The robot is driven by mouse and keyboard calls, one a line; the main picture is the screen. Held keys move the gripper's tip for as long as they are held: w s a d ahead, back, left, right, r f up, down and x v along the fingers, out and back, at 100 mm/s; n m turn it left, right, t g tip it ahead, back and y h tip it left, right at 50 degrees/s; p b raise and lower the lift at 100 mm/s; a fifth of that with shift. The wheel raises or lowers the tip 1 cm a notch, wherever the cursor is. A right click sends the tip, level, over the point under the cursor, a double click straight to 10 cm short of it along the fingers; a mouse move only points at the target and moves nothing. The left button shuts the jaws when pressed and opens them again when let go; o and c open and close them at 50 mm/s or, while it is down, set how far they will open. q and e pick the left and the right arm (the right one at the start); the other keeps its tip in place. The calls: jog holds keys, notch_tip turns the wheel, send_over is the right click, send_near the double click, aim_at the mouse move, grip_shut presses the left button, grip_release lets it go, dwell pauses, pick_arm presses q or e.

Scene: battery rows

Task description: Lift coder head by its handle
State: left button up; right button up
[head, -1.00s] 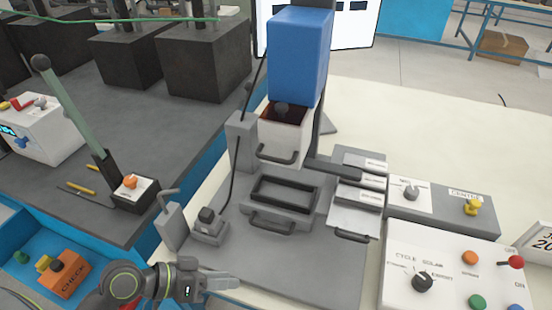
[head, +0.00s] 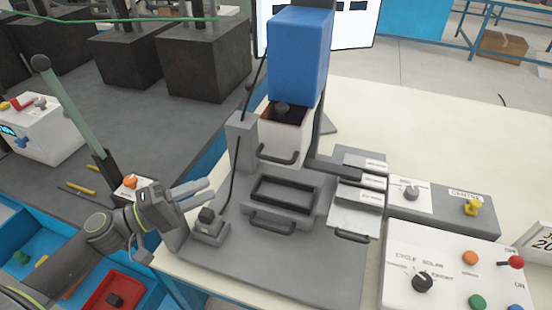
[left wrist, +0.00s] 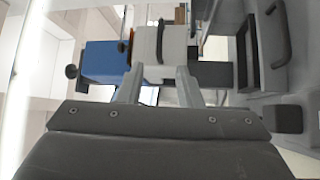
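The coder head is a blue block (head: 300,58) with a white lower part (head: 285,138) and a dark grey handle (head: 278,158) on its front, raised above the grey base. In the left wrist view the handle (left wrist: 159,40) shows ahead of the fingers, with the white part (left wrist: 176,42) beside it and the blue block (left wrist: 103,62) to the left. My left gripper (head: 212,189) is open and empty, to the left of the handle and lower in the head view, apart from it. In the left wrist view its two fingers (left wrist: 160,74) stand apart. My right gripper is not in view.
A dark rectangular frame (head: 257,188) with a front handle (head: 272,222) lies below the head. A small grey block with a black button (head: 208,215) stands near my left gripper. A grey post (head: 243,140) with a cable stands left of the head. Control panels (head: 455,265) are at right.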

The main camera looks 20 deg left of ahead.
aim_at(276, 161)
pick_arm(q)
jog(key=p+x, duration=0.7)
jog(key=x, duration=0.9)
jog(key=shift+s+r+p, duration=0.1)
jog(key=shift+r+p, duration=0.05)
jog(key=shift+p, duration=0.25)
jog(key=shift+w+d, duration=0.45)
jog(key=shift+d, duration=0.1)
jog(key=shift+c, duration=0.2)
grip_shut()
